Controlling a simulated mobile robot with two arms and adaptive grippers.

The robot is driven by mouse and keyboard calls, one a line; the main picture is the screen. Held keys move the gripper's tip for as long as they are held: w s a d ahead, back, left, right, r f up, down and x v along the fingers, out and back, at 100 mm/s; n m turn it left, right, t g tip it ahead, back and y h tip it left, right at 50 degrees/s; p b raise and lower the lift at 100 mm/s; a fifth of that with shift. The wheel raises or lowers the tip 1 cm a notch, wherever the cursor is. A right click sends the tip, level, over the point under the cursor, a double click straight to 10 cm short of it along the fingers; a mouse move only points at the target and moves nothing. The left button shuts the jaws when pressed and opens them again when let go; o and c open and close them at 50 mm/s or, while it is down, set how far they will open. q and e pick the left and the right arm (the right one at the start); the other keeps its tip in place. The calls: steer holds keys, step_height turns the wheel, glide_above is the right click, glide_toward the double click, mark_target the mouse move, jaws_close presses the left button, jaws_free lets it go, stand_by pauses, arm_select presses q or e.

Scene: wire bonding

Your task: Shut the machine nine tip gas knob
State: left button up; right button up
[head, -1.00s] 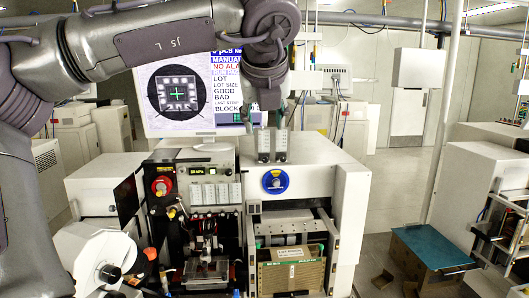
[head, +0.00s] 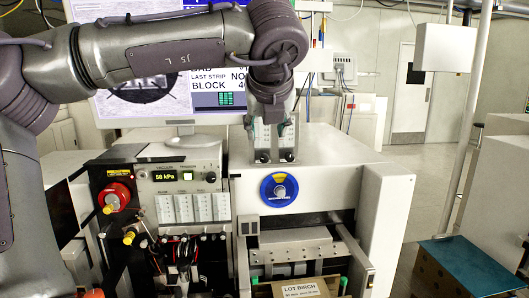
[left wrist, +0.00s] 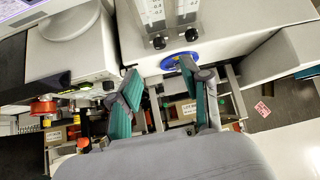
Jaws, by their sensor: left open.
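My left gripper (head: 270,124) hangs open and empty over the machine top, in front of the monitor and beside two small flow meters (head: 289,135). The flow meters have dark knobs at their feet; these knobs (left wrist: 158,42) also show in the left wrist view. Below them on the machine front is a round blue dial (head: 279,190) with a yellow mark and a pale handle; its lettering is too small to read. In the left wrist view the dial (left wrist: 170,61) is partly hidden behind one finger of the open gripper (left wrist: 157,76). I cannot tell which knob is the tip gas one. My right gripper is out of view.
A red knob (head: 115,197) and a panel reading 58 kPa (head: 178,178) are left of the dial. A large monitor (head: 150,95) stands behind. Below the dial is an open bay with a LOT BIRCH box (head: 300,290).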

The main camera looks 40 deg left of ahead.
mark_target(264, 156)
arm_select(q)
steer(key=p+x, duration=0.3)
steer(key=x, duration=0.8)
steer(key=shift+w+a+f, duration=0.1)
steer(key=shift+a, duration=0.05)
jaws_close()
